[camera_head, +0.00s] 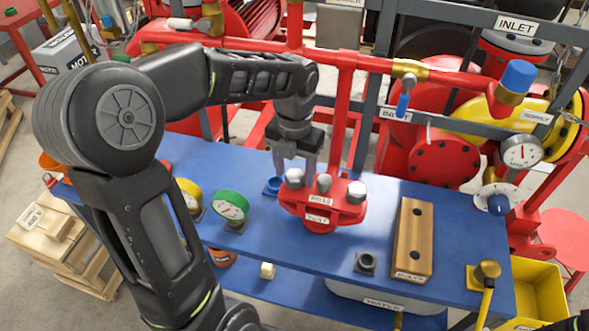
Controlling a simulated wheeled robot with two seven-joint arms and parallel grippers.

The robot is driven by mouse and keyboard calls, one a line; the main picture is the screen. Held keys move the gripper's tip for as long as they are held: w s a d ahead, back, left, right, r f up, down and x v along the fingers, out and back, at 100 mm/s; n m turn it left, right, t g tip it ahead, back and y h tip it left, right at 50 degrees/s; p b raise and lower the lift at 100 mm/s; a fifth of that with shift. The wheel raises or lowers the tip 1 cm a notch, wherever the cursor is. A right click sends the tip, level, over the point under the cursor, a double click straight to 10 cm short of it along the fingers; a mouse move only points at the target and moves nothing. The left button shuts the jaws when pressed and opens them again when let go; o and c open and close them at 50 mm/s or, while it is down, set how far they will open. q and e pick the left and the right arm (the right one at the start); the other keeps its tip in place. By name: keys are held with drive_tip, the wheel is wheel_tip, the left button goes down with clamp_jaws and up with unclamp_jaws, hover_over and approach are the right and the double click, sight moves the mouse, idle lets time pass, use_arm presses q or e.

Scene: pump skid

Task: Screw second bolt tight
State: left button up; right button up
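A red flange (322,207) with small white labels stands on the blue bench. Three silver bolt heads show on its top: a left one (295,178), a middle one (324,183) and a right one (357,191). My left gripper (296,167) points down at the left bolt head, its two fingers apart. The fingertips are partly hidden, and I cannot tell whether they touch the bolt. A wooden bolt block (414,235) with two dark holes lies to the right of the flange. My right gripper is not in view.
A green gauge (230,207) and a yellow gauge (190,195) stand left of the flange on the blue bench (300,245). A red vertical pipe (342,115) rises just behind the flange. A dark socket (365,263) and a brass fitting (487,271) are at the right.

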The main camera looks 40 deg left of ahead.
use_arm(q)
drive_tip(key=shift+o, duration=0.8)
wheel_tip(320, 180, up, 8)
drive_tip(key=shift+f+b, duration=0.1)
drive_tip(key=shift+b, duration=0.3)
idle(0.3)
